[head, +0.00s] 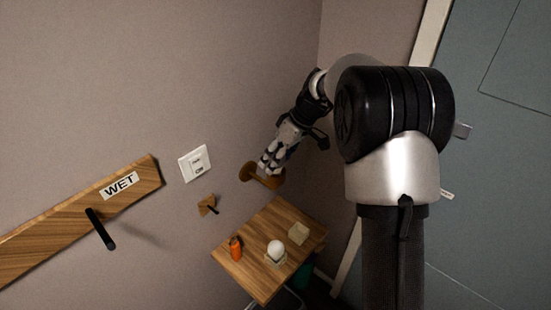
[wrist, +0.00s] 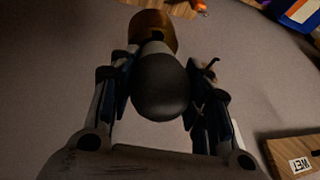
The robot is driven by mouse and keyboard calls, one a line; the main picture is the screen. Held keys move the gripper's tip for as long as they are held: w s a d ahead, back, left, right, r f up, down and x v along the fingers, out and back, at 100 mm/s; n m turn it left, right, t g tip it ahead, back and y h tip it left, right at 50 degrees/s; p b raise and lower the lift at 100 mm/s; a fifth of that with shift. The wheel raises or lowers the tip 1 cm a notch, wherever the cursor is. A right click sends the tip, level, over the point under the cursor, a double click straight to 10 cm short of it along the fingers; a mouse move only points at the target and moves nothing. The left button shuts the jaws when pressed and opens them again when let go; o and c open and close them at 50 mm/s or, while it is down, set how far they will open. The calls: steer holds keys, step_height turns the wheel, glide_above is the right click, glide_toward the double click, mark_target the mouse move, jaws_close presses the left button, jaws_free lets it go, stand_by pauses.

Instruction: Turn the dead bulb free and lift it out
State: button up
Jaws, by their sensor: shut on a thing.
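The dead bulb (wrist: 160,88) is dark grey and round, with a paler neck, and sits between my fingers in the wrist view. Its neck points at the brown lamp fixture (wrist: 152,27); I cannot tell whether it is still seated there. In the head view the fixture (head: 252,173) stands out from the wall, and my fingers hide most of the bulb. My gripper (head: 270,163) reaches down to the fixture from the upper right. In the wrist view my gripper (wrist: 158,85) is shut on the bulb, one finger on each side.
Below the fixture, a small wooden table (head: 258,279) carries a white bulb (head: 276,247) in a pale holder, an orange item (head: 236,247) and a beige block (head: 298,232). A wall switch (head: 195,163), a small wooden peg (head: 206,204) and a WET rail (head: 75,217) are to the left.

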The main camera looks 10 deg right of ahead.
steer(key=shift+w+n+g, duration=0.1)
steer(key=shift+n+g, duration=0.2)
steer(key=shift+n, duration=0.6)
steer(key=shift+r, duration=0.15)
steer(key=shift+r+p, duration=2.55)
steer(key=shift+r, duration=1.15)
